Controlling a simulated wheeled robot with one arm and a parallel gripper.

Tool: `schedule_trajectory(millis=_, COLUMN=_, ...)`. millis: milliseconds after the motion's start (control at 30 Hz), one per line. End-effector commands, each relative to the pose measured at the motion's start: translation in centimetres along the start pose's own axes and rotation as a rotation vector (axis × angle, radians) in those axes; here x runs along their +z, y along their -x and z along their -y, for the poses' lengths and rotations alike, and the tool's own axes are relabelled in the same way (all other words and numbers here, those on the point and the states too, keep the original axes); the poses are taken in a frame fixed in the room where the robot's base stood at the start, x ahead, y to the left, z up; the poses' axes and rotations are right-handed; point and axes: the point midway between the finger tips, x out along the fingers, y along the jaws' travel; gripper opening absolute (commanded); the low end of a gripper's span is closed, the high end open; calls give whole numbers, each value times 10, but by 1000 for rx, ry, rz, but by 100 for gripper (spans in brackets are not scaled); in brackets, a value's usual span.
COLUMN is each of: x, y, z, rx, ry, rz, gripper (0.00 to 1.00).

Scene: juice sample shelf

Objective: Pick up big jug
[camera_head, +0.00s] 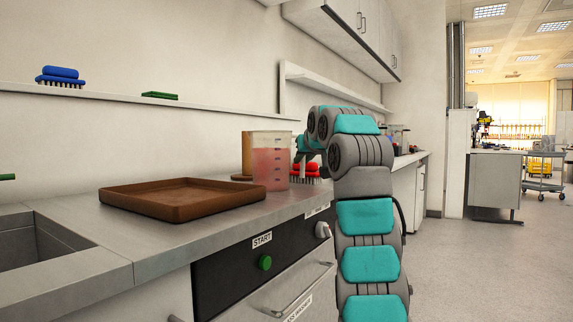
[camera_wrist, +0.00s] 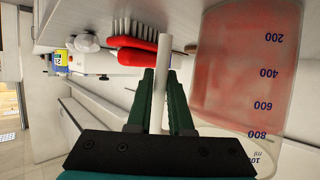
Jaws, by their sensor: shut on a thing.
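In the head view my gripper (camera_head: 303,150) is at the jug's right side, partly hidden by my arm.
A brown tray (camera_head: 125,197) lies left of the jug, with a sink (camera_head: 40,243) farther left. A red brush (camera_head: 310,169) is close behind the handle. Blue (camera_head: 60,76) and green (camera_head: 160,95) brushes lie on the wall ledge. Cabinets hang above.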

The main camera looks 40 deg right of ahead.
Motion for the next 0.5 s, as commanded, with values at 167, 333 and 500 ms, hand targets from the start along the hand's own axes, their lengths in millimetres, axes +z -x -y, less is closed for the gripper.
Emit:
schedule_trajectory(millis=167, x=-3, y=1, z=0, rx=0, ry=1, rz=0, gripper=0)
schedule_trajectory(millis=333, x=-9, y=4, z=0, rx=0, ry=-1, rz=0, gripper=0)
schedule_trajectory(millis=500, x=-18, y=8, z=1, rx=0, ry=-1, rz=0, gripper=0)
